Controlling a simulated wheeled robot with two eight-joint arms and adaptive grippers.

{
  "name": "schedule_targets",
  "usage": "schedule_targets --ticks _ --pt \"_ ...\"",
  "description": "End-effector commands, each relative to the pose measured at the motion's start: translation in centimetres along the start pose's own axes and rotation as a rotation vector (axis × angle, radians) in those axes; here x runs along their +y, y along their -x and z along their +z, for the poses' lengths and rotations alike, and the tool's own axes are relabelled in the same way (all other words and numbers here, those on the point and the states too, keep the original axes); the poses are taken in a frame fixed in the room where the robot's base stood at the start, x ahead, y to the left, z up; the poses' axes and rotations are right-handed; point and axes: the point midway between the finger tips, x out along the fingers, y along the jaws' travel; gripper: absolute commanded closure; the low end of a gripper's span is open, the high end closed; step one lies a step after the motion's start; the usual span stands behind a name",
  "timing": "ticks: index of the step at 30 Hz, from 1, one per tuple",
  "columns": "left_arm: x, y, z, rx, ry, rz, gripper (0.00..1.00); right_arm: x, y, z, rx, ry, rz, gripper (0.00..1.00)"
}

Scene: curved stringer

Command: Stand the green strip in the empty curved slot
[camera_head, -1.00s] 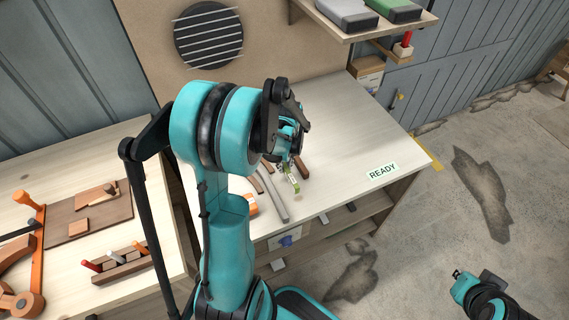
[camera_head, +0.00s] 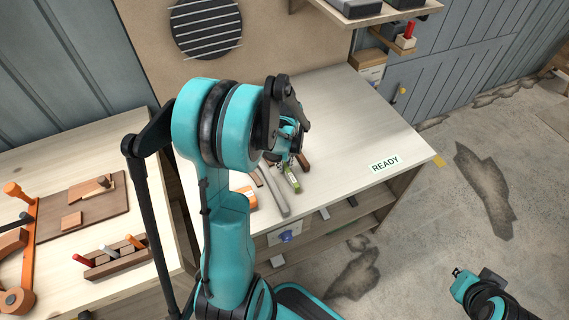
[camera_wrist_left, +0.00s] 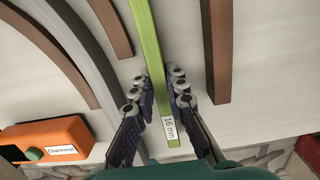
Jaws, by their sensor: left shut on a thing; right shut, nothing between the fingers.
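The green strip (camera_wrist_left: 149,45), labelled "16 mm" near its end, runs between the fingers of my left gripper (camera_wrist_left: 160,100) in the left wrist view. The gripper is shut on it. In the head view the strip's end (camera_head: 293,182) shows below my left gripper (camera_head: 288,160), low over the pale bench; my arm hides the rest. I cannot tell whether the strip touches the bench. My right gripper (camera_head: 459,273) is shut and empty at the lower right, away from the bench. I cannot make out an empty curved slot.
A grey curved strip (camera_wrist_left: 72,35) and brown strips (camera_wrist_left: 216,50) lie beside the green one. An orange tool labelled "Chamrerat" (camera_wrist_left: 60,140) is to the left. The bench's right half, by the READY label (camera_head: 385,163), is clear. A shelf (camera_head: 400,22) overhangs the back.

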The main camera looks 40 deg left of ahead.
Motion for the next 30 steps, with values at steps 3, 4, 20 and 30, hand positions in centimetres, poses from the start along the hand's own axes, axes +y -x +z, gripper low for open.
schedule_targets --ticks 3,4,20,30 --pt "0.0 -0.1 0.0 0.000 0.000 0.000 0.79 0.0 -0.1 0.1 0.000 0.000 0.000 1.00" --pt "0.0 -0.1 0.0 0.000 0.000 0.000 0.71 0.0 -0.1 0.1 0.000 0.000 0.000 1.00" --pt "0.0 2.0 0.0 0.000 0.000 0.000 0.63 0.0 -0.1 0.1 0.000 0.000 0.000 1.00" --pt "0.0 9.2 -0.1 0.000 0.000 0.000 0.63 0.0 -0.1 0.1 0.000 0.000 0.000 1.00"
